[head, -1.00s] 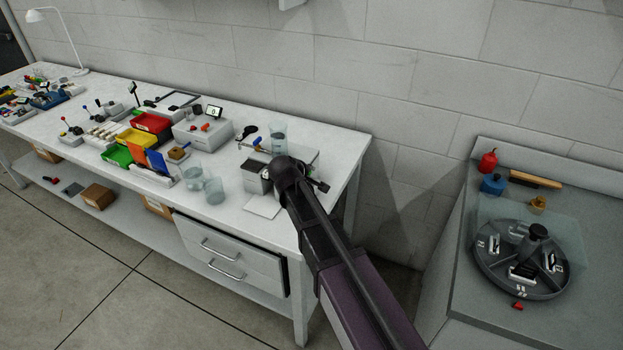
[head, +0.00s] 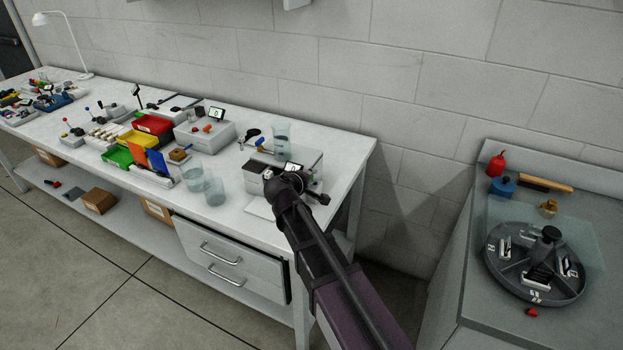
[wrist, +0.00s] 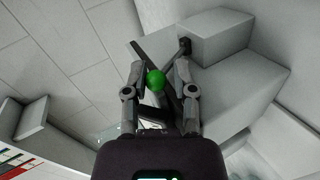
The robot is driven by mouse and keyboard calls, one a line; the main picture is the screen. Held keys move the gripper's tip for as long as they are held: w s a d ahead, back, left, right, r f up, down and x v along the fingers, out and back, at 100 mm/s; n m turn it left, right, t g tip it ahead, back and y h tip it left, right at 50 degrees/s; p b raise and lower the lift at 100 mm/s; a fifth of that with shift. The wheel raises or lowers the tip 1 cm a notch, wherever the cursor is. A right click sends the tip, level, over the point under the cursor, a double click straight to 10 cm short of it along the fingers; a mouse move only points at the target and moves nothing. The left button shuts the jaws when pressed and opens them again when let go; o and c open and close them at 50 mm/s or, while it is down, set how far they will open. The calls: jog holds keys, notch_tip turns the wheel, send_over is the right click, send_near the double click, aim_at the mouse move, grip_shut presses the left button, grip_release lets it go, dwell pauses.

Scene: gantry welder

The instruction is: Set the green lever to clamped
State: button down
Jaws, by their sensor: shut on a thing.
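The green lever's round knob (wrist: 155,80) shows between the two fingers of my gripper (wrist: 160,76) in the wrist view. The fingers are closed in on the lever, the knob closer to the left finger. A dark bar runs behind the knob and fingers. The pale grey box-shaped device (wrist: 240,80) lies beyond the gripper on the right. In the head view, my arm reaches over a grey device (head: 257,181) near the bench's right end. My arm hides the lever and the fingertips there.
A clear beaker (head: 282,138) stands behind the device, and two more glass vessels stand to its left. Coloured bins (head: 139,138) and small fixtures crowd the bench's left part. A second grey table (head: 470,300) with a round carousel (head: 535,262) stands at right.

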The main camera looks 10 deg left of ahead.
jog(key=shift+c, duration=2)
grip_release()
jog(key=shift+w+a, duration=0.1)
jog(key=shift+a, duration=0.05)
jog(key=s+d+f+m+g+p, duration=0.2)
jog(key=s+d+m+g, duration=0.1)
jog(key=d, duration=0.5)
jog(key=s+d+f+m+g+p, duration=0.1)
jog(key=s+d+m+g, duration=0.25)
jog(key=d, duration=0.55)
jog(key=s+d+m+g+y+p, duration=0.4)
jog(key=s+d, duration=0.5)
jog(key=s, duration=0.5)
jog(key=shift+s+f+m+g+y, duration=0.2)
jog(key=shift+f+m+g+y, duration=0.15)
jog(key=shift+m+g, duration=0.45)
